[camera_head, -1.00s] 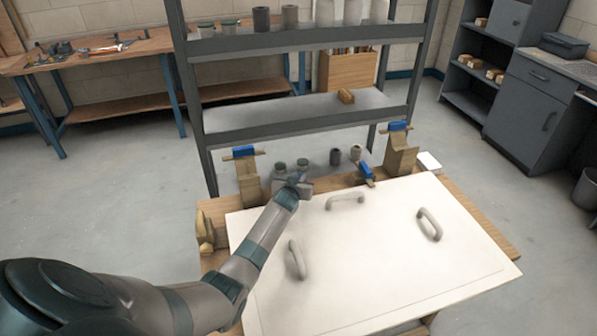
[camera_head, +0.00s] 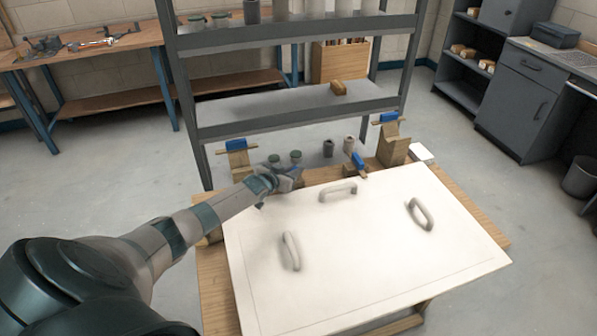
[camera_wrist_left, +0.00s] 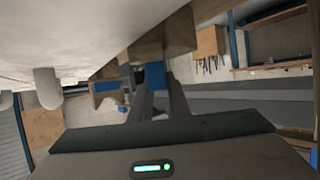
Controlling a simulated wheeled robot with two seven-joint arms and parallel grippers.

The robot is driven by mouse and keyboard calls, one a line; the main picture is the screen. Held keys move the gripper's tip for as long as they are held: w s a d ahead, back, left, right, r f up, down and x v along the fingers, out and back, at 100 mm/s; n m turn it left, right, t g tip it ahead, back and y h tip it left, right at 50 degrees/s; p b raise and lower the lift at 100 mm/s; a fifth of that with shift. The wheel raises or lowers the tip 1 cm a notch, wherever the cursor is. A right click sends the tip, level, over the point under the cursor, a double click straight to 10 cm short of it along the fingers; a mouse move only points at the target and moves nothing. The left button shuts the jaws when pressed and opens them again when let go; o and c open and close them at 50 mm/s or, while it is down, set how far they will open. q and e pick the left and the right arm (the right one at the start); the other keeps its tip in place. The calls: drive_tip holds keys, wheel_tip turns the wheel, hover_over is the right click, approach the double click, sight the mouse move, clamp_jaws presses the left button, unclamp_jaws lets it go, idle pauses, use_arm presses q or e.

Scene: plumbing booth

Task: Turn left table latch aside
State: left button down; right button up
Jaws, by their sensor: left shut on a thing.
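My left gripper (camera_head: 285,176) is at the far edge of the white panel (camera_head: 350,275), toward its left corner. It is shut on the left table latch, whose blue handle (camera_wrist_left: 155,75) shows between the fingers in the left wrist view. The latch's wooden block (camera_wrist_left: 168,38) is beside the fingertips there. In the head view the gripper hides most of this latch. A similar latch with a blue handle (camera_head: 359,160) stands to the right on the same edge. My right gripper is not in view.
Wooden stands with blue tops (camera_head: 237,145) (camera_head: 388,118) rise behind the panel. Three grey handles, one of them here (camera_head: 338,192), stick up from the panel. A metal shelf (camera_head: 300,127) stands behind the table, with small jars (camera_head: 295,156) near the gripper.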

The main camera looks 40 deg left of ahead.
use_arm(q)
drive_tip(key=shift+r, duration=0.1)
drive_tip(key=c, duration=1.7)
unclamp_jaws()
drive_tip(key=shift+s+r, duration=0.15)
drive_tip(key=shift+s, duration=0.6)
drive_tip(key=b+v, duration=0.1)
drive_tip(key=v, duration=1.4)
drive_tip(key=shift+s+r, duration=0.2)
drive_tip(key=shift+s, duration=0.1)
